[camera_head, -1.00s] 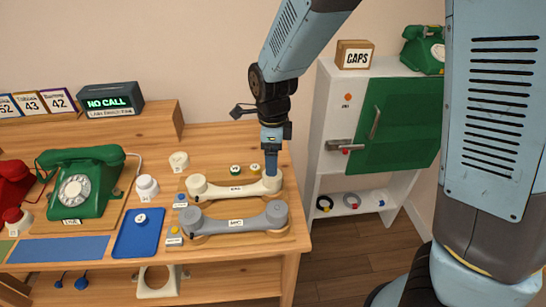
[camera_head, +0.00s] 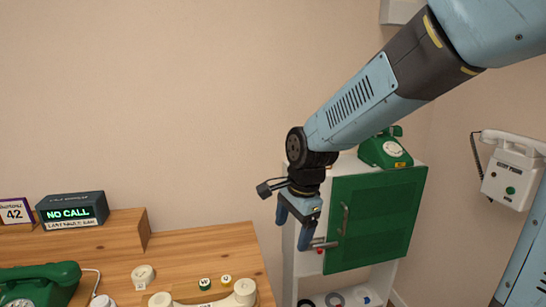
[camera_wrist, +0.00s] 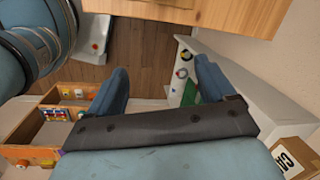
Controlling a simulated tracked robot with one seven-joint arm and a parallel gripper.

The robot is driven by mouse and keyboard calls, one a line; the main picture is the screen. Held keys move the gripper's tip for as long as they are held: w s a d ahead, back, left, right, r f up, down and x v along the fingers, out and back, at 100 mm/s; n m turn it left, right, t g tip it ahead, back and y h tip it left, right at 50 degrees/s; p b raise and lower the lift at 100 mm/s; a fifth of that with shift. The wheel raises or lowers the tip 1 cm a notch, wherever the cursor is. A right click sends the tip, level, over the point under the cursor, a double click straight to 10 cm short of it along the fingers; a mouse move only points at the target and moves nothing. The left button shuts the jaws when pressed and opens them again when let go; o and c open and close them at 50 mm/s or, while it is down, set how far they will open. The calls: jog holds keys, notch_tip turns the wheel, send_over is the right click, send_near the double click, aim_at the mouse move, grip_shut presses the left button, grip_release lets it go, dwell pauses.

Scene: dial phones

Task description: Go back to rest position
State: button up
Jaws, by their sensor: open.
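My gripper (camera_head: 294,220) hangs in the air in front of the white cabinet, right of the table's right edge, with its fingers pointing down. Its two blue fingers are apart with nothing between them. In the wrist view my gripper (camera_wrist: 165,85) also shows open and empty, with brown floor and a wooden edge beyond the fingers. The cream handset (camera_head: 205,298) lies on the table, partly cut off by the lower picture edge, well away from my gripper.
The wooden table (camera_head: 200,245) holds a green dial phone (camera_head: 40,285) and a display reading NO CALL (camera_head: 70,212). The white cabinet has a green door (camera_head: 378,218) and a green phone (camera_head: 385,150) on top. A white wall phone (camera_head: 512,170) hangs at right.

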jog(key=s+d+r+n+t, duration=0.2)
jog(key=s+d+r+n, duration=0.3)
jog(key=d, duration=0.4)
jog(key=s+d+r+n+t+h, duration=0.1)
jog(key=s+d+r+n+t, duration=0.1)
jog(key=s+d+r+n, duration=0.4)
jog(key=s+d+r, duration=0.1)
jog(key=d, duration=0.3)
jog(key=shift+h, duration=0.3)
